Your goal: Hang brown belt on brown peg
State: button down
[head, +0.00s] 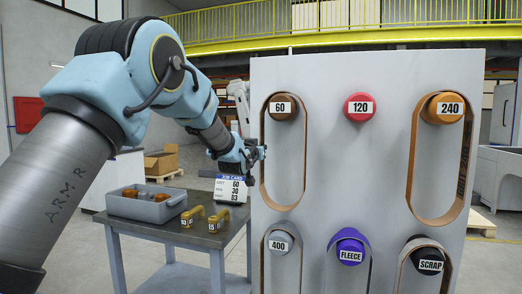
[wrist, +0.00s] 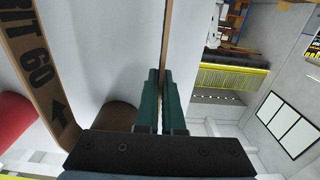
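The brown belt (head: 282,208) is a long upright loop at the upper left of the grey panel, around the brown peg (head: 289,113) labelled 60. Its top passes close over the peg; I cannot tell whether it rests on it. My gripper (head: 261,152) is at the belt's left strand, below peg height. In the wrist view, my gripper's green fingers (wrist: 160,75) are shut on the edge of one strand. The other strand of the belt (wrist: 35,60), printed with grit 60 and an arrow, runs on the far side of the brown peg (wrist: 115,118).
A red peg (head: 359,107) labelled 120 is bare. An orange peg (head: 442,108) labelled 240 holds a belt. Grey, purple and black pegs below hold belts. A table (head: 180,236) at left bears a grey bin (head: 146,208), yellow handles and a job card (head: 232,189).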

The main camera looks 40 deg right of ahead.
jog(key=c, duration=0.7)
grip_release()
jog(key=shift+a, duration=0.1)
jog(key=b+v, duration=0.7)
jog(key=v, duration=0.3)
jog(key=shift+s+a, duration=0.2)
jog(key=shift+a, duration=0.15)
dwell(0.4)
